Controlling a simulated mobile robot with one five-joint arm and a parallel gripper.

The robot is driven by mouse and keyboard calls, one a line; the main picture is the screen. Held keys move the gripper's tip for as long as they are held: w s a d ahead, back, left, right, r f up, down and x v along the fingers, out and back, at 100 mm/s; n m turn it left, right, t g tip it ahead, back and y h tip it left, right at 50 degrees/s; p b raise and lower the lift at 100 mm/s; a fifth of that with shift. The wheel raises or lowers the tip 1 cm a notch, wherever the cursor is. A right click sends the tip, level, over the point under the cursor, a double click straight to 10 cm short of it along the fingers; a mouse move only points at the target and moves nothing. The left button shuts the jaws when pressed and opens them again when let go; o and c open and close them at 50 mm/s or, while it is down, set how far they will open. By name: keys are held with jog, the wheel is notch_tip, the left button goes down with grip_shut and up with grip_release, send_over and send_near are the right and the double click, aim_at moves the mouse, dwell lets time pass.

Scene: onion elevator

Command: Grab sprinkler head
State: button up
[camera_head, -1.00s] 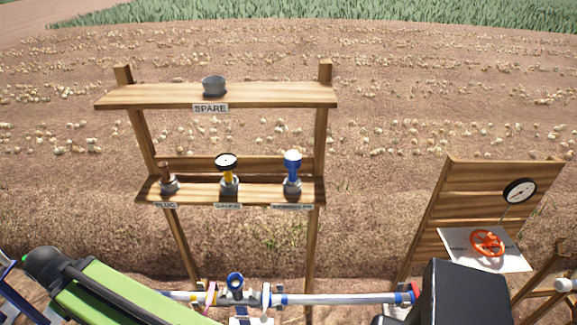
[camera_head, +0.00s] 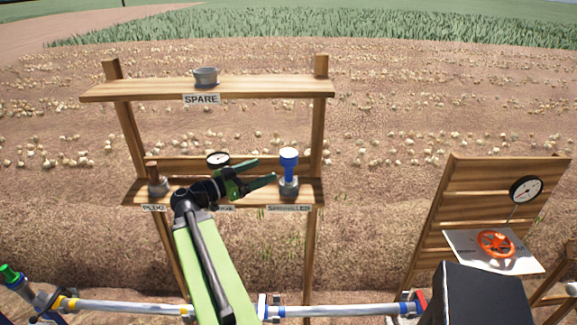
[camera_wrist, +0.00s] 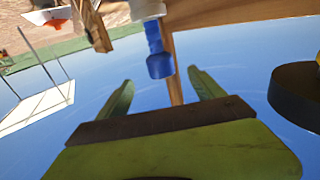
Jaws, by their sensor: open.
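The blue sprinkler head (camera_head: 289,160) stands upright in a grey holder (camera_head: 289,187) at the right end of the lower shelf, above the sprinkler label. My gripper (camera_head: 266,172) is open just left of it, its green fingers pointing right toward it. In the head view I cannot tell whether the fingers touch it. In the wrist view, the sprinkler head (camera_wrist: 158,55) shows upside down beyond and between the two open fingertips (camera_wrist: 165,82), with its blue end nearest them. The gap between the jaws is empty.
The gauge (camera_head: 218,159) stands behind my gripper on the lower shelf, and a brown plug (camera_head: 157,185) is at its left end. A grey cup (camera_head: 206,77) sits on the upper shelf (camera_head: 270,90). A board with an orange wheel (camera_head: 496,244) stands right.

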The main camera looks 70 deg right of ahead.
aim_at(295, 157)
jog(key=x, duration=1.4)
jog(key=shift+w+d, duration=0.1)
jog(key=shift+d, duration=0.1)
jog(key=shift+a, duration=0.1)
grip_shut()
